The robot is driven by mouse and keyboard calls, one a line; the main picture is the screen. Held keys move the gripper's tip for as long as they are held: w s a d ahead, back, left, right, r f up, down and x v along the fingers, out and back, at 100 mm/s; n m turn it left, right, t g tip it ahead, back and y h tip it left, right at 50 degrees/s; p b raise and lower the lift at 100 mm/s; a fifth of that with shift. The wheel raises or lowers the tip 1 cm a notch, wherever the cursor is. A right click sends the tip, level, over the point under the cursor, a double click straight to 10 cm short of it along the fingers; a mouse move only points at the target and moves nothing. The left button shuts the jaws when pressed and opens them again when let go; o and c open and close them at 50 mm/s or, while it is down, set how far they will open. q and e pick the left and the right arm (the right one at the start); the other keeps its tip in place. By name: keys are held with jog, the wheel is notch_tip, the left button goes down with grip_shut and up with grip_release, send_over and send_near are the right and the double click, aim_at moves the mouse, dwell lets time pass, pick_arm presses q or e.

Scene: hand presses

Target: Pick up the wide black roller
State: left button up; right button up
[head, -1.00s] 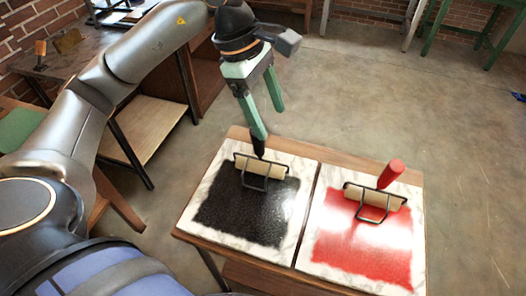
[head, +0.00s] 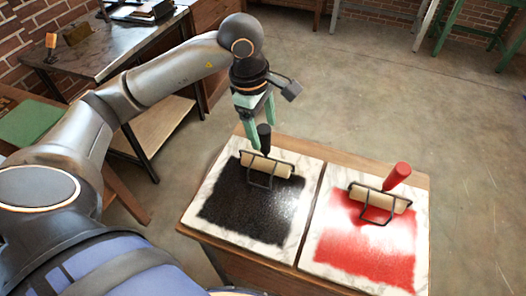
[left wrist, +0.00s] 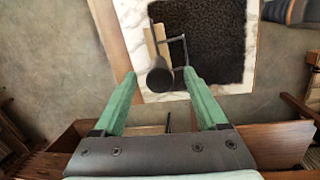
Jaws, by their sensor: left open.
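The black roller has a black handle (head: 264,138), a wire frame and a pale cylinder (head: 266,165). It rests on the left marble slab, at the far edge of the black ink patch (head: 250,205), with its handle sticking up. My left gripper (head: 261,128) is open above the slab's far edge, its green fingers around or close beside the handle. In the left wrist view the handle's round end (left wrist: 160,79) shows between and just beyond the fingertips (left wrist: 160,76). Contact cannot be told. My right gripper is not in view.
A red-handled roller (head: 397,176) lies on the right marble slab (head: 308,256) with red ink. Both slabs sit on a wooden table (head: 240,262). A workbench (head: 110,55) stands at the back left. The floor (head: 350,90) behind the table is clear.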

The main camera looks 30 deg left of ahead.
pick_arm(q)
jog(key=shift+w+d+f, duration=0.1)
jog(key=shift+w+f, duration=0.05)
jog(key=shift+f, duration=0.45)
jog(key=shift+w+f, duration=0.1)
jog(key=shift+f, duration=0.5)
jog(key=shift+r, duration=0.1)
grip_shut()
